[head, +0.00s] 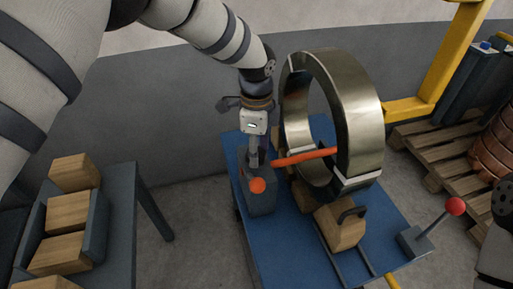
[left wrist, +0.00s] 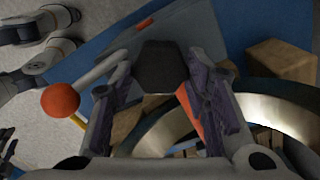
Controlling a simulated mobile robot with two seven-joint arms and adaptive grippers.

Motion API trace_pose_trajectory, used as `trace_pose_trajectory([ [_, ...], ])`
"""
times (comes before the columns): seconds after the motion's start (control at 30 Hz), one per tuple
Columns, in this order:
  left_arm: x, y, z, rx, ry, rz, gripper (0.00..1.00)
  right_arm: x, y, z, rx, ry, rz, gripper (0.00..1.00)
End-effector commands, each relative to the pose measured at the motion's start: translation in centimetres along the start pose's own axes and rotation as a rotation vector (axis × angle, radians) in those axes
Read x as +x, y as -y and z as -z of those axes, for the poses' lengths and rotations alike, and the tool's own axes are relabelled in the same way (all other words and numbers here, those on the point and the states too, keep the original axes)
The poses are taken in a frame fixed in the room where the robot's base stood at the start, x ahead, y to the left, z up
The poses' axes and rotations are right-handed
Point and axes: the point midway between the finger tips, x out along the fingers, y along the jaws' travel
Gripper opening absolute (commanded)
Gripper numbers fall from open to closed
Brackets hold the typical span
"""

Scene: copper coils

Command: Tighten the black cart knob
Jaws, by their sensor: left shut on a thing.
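The black knob (left wrist: 162,66) shows in the left wrist view as a dark, many-sided block between the two fingers of my left gripper (left wrist: 165,100). My right gripper is not in view; only part of my right arm shows at the right edge.
A large metal ring (head: 362,115) stands on the cart beside the gripper, with an orange bar (head: 305,156) crossing near it. A red-ball lever (head: 455,206) rises at the cart's right. Wooden blocks (head: 68,213) lie on the left table. A pallet (head: 437,150) stands right.

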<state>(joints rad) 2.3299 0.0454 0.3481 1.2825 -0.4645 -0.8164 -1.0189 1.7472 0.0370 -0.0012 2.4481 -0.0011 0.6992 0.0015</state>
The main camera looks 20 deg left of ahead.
Motion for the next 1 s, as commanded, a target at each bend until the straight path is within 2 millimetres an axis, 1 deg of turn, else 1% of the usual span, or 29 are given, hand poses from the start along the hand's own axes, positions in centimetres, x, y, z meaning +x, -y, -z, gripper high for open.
trace_pose_trajectory([
  [0.03, 0.3, -0.2, 0.0, 0.002, 0.002, -0.007, 0.15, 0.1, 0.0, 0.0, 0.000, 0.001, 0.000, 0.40],
  [0.07, 0.3, -0.2, 0.0, 0.002, 0.002, -0.007, 0.47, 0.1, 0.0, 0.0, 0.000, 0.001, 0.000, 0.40],
  [0.1, 0.3, -0.2, 0.0, 0.002, 0.002, -0.007, 0.56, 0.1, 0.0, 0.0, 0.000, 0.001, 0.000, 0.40],
  [0.13, 0.3, -0.2, 0.0, 0.001, 0.001, -0.007, 0.63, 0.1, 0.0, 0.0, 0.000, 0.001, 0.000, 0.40],
  [0.47, -0.2, 0.0, 0.0, 0.000, 0.000, -0.001, 0.63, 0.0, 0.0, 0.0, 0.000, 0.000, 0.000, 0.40],
  [0.57, -1.8, 0.1, 0.0, -0.001, -0.001, 0.003, 0.63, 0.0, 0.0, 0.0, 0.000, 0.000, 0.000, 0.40],
  [0.8, -8.3, 0.0, 0.0, 0.000, -0.002, 0.002, 0.63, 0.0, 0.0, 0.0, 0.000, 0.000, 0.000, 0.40],
  [0.9, -10.2, 0.0, 0.0, 0.000, 0.000, 0.000, 0.63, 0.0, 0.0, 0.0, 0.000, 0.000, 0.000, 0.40],
  [1.0, -11.4, 0.0, 0.0, 0.000, 0.001, -0.002, 0.63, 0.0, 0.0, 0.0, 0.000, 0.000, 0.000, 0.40],
])
